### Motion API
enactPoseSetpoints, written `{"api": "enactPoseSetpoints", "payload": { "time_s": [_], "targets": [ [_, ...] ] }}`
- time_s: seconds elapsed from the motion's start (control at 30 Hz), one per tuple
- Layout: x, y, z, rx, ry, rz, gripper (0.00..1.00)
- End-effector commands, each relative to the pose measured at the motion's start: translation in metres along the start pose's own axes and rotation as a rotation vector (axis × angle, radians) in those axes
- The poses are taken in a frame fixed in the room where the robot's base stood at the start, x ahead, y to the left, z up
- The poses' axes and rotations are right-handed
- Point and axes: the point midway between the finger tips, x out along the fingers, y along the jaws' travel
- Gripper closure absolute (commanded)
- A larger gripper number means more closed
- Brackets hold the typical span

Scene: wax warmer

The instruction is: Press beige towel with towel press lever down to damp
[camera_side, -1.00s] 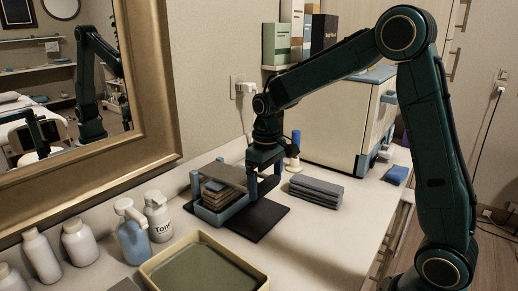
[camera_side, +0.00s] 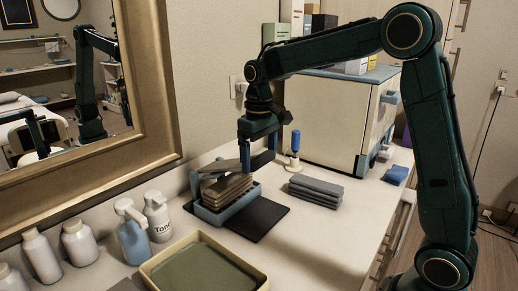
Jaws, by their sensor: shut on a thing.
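The towel press stands on the counter left of centre, with a blue tray base (camera_side: 240,205) and a grey press plate (camera_side: 213,167) above it. The beige towel (camera_side: 228,187) lies folded in a stack in the tray, below the plate. The plate is raised and tilted, with the towel's layers showing. My gripper (camera_side: 258,158) is above the right side of the press, shut on the towel press lever; the lever is mostly hidden by the fingers.
A dark mat (camera_side: 267,217) lies under the press. Folded grey towels (camera_side: 315,188) lie to the right, and a blue-handled tool (camera_side: 295,145) stands behind. Bottles (camera_side: 132,240) and a shallow beige tray (camera_side: 205,268) are at front left. A white cabinet (camera_side: 325,115) stands behind.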

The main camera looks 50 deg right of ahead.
Motion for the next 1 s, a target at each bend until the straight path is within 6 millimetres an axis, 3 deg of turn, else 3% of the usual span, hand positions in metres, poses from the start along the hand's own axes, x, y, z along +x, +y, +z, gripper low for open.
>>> {"api": "enactPoseSetpoints", "payload": {
  "time_s": [0.03, 0.4, 1.0],
  "targets": [
    [-0.010, 0.000, -0.011, -0.004, 0.029, 0.003, 0.50],
    [-0.049, -0.001, -0.041, -0.006, 0.025, 0.002, 0.50],
    [-0.079, -0.001, -0.078, -0.007, 0.017, 0.002, 0.50]
  ]
}}
